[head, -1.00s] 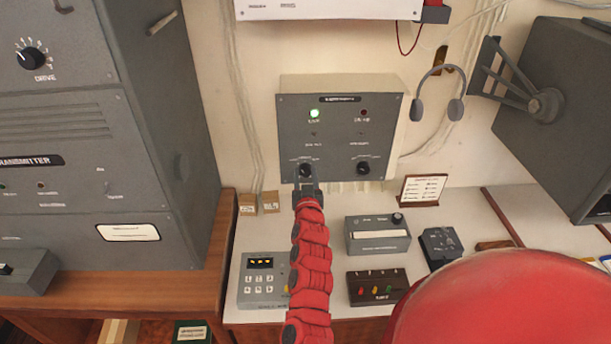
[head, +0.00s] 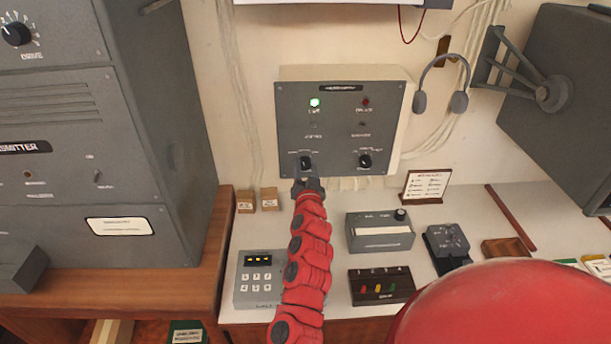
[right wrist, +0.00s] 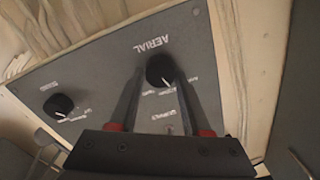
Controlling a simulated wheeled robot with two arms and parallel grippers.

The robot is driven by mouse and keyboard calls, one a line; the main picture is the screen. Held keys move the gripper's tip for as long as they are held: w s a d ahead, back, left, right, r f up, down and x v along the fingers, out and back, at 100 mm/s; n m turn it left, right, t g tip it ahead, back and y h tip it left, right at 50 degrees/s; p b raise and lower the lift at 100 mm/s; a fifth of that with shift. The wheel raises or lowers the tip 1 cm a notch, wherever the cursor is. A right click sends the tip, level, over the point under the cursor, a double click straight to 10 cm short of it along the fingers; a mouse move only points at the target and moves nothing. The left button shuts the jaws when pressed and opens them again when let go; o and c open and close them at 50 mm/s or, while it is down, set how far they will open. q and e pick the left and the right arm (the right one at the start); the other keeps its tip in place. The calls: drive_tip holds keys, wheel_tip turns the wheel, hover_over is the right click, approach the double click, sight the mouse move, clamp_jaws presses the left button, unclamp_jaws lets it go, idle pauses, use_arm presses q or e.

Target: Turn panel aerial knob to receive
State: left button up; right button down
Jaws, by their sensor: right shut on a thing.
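The grey panel (head: 341,100) on the wall has a lit green lamp, an unlit red lamp and two black knobs along its bottom. My right gripper (head: 306,172) is at the lower left knob (head: 306,162). In the right wrist view the panel is upside down, and this is the knob (right wrist: 160,70) under the word AERIAL. The two fingers of my right gripper (right wrist: 158,85) are shut on it, one on each side. A pale pointer mark shows on the knob, but its small position labels are too blurred to read. My left gripper is out of view.
The second panel knob (head: 365,161) is to the right. A headset (head: 441,85) hangs right of the panel. A keypad box (head: 259,280), a grey box (head: 380,235) and a switch box (head: 381,286) stand on the desk below. A tall transmitter cabinet (head: 90,160) is at left.

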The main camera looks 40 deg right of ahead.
drive_tip(key=shift+m+b, duration=0.75)
drive_tip(key=shift+m, duration=1.05)
drive_tip(key=shift+c, duration=1.8)
unclamp_jaws()
drive_tip(key=shift+s+a+f, duration=0.1)
drive_tip(key=shift+s+a, duration=0.15)
drive_tip(key=shift+s, duration=0.1)
drive_tip(key=p+v, duration=0.3)
drive_tip(key=v, duration=1.3)
drive_tip(key=shift+s, duration=0.35)
